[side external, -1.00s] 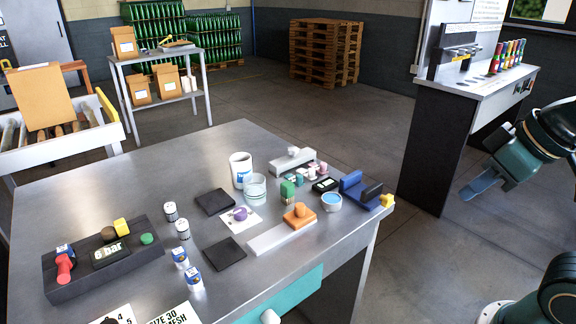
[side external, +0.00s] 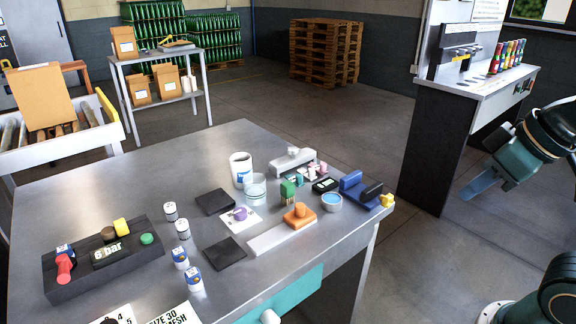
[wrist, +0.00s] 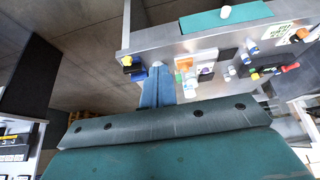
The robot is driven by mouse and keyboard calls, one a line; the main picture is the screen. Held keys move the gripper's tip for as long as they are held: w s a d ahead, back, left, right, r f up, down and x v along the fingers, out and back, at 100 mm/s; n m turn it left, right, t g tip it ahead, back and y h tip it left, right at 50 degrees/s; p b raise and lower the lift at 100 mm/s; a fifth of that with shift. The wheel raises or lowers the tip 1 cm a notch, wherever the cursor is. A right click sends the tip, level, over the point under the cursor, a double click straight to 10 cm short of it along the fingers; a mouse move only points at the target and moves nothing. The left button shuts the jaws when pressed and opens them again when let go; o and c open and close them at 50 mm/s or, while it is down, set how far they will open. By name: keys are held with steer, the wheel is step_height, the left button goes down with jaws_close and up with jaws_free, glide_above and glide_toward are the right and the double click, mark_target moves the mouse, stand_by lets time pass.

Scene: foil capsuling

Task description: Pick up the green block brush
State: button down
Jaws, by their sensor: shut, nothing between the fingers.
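The green block brush (side external: 288,188) stands on the metal table near its right end, a green block with pale bristles showing below. It is between a clear glass (side external: 255,188) and a black box (side external: 325,185). My gripper (side external: 467,196) has blue fingers. It is shut and empty, in the air well to the right of the table, apart from the brush. The fingers also show in the wrist view (wrist: 157,70), close together, reaching toward the table edge.
An orange-knobbed block (side external: 299,216), a blue bowl (side external: 331,202) and a blue block (side external: 352,184) crowd the brush. A white mug (side external: 241,170) stands behind the glass. A dark rack (side external: 104,260) is at the table's left. Open floor separates my gripper from the table.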

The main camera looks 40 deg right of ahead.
stand_by(0.3)
steer(key=c, duration=1)
jaws_free()
steer(key=shift+c, duration=0.2)
